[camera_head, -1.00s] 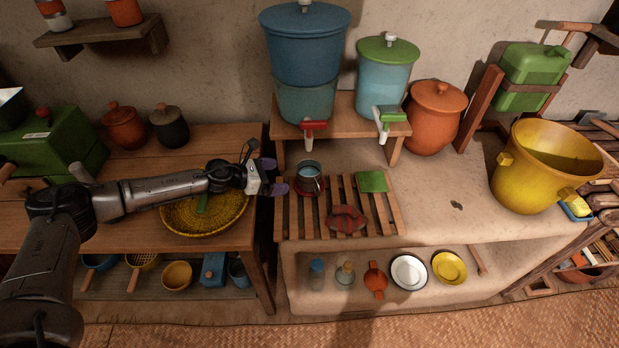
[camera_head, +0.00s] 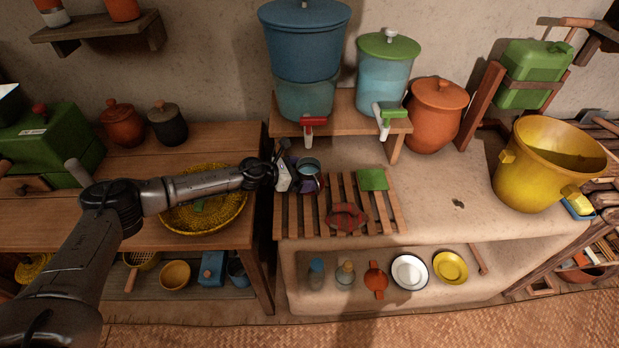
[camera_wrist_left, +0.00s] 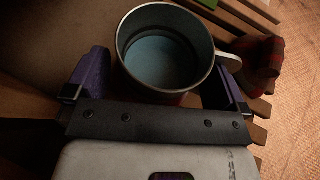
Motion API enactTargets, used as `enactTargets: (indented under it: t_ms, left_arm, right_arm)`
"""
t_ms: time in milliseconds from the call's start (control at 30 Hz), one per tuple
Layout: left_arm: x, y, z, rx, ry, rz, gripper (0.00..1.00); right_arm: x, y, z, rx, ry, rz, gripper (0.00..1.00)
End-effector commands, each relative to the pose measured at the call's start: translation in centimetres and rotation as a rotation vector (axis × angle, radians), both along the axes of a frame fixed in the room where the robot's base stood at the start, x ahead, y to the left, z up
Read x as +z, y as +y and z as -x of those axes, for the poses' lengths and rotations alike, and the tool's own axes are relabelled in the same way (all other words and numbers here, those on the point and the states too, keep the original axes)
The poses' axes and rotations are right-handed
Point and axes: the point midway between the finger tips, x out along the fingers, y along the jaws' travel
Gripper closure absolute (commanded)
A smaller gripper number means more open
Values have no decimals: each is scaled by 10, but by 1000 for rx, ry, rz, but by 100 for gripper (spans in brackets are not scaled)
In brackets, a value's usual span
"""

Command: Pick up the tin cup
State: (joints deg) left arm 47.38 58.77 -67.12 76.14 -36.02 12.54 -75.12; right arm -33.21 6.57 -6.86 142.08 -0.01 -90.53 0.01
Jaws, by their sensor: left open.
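The tin cup (camera_head: 308,166) is blue-grey with a metal rim and stands upright near the back left of the slatted wooden rack (camera_head: 336,206). In the left wrist view the cup (camera_wrist_left: 165,52) shows from above, with its handle (camera_wrist_left: 230,62) to the right. My left gripper (camera_head: 306,172) is at the cup, its purple fingers open on either side of it. In the wrist view one finger (camera_wrist_left: 92,75) is left of the cup and the other (camera_wrist_left: 222,90) is right, near the handle. Contact is not clear. My right gripper is not in view.
A red checked cloth (camera_head: 346,216) and a green cloth (camera_head: 373,180) lie on the rack. Two blue water dispensers, one with a red tap (camera_head: 313,122) and one with a green tap (camera_head: 388,112), stand on a shelf behind. The ledge (camera_head: 440,205) to the right is mostly clear.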

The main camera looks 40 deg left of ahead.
Motion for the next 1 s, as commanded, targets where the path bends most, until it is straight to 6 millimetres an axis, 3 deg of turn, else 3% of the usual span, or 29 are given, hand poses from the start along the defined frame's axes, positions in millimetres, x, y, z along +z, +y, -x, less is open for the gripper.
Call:
enactTargets:
  t_ms: [233, 767, 1000]
  left_arm:
    - [0, 0, 0, 0, 1, 0, 1]
    - [0, 0, 0, 0, 1, 0, 52]
    - [0, 0, 0, 0, 0, 0, 54]
  right_arm:
    - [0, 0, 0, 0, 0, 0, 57]
    - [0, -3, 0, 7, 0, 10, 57]
    - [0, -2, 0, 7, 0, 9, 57]
